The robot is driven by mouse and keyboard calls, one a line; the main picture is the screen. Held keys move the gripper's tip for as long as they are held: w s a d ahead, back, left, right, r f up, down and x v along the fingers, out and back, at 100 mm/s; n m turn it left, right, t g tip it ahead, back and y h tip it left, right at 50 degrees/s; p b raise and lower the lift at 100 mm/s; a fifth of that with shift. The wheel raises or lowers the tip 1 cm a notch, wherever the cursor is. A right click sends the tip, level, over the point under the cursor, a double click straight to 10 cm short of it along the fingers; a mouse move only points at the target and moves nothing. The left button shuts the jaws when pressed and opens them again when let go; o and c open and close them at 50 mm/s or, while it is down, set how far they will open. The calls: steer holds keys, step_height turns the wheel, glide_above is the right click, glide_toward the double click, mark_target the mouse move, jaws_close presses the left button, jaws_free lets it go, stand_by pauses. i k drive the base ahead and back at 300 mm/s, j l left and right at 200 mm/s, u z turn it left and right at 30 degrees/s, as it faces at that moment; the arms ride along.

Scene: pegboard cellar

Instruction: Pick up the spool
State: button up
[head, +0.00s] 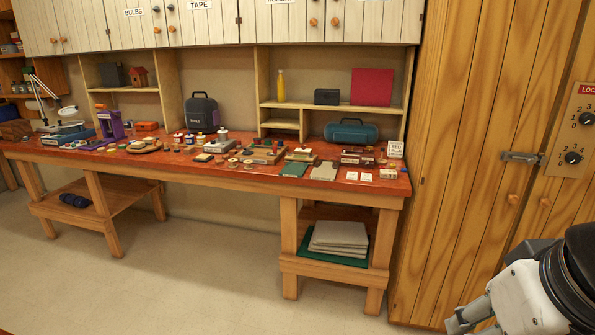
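A long wooden workbench with a red-brown top (225,178) stands along the back wall and holds many small items. Several small round pieces (234,162) lie near its middle and could include the spool, but they are too small to tell apart. My gripper (468,318) shows only in part at the bottom right, far from the bench. I cannot tell whether it is open or shut.
A tall wooden cabinet (465,150) stands right of the bench. A teal case (351,132) and a dark case (202,113) are on the bench. Grey slabs (339,236) lie on the lower shelf. The floor (180,270) in front is clear.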

mark_target(232, 161)
steer(key=i+l+u, duration=0.35)
steer(key=i, duration=0.15)
steer(key=i+l+u, duration=0.75)
steer(key=l, duration=0.25)
steer(key=i+u, duration=0.1)
steer(key=i, duration=0.5)
steer(key=i+l+u, duration=0.1)
steer(key=i, duration=0.45)
steer(key=i+l+u, duration=0.1)
steer(key=i, duration=0.45)
steer(key=i+l+u, duration=0.1)
steer(key=i+l, duration=0.15)
steer(key=i, duration=0.35)
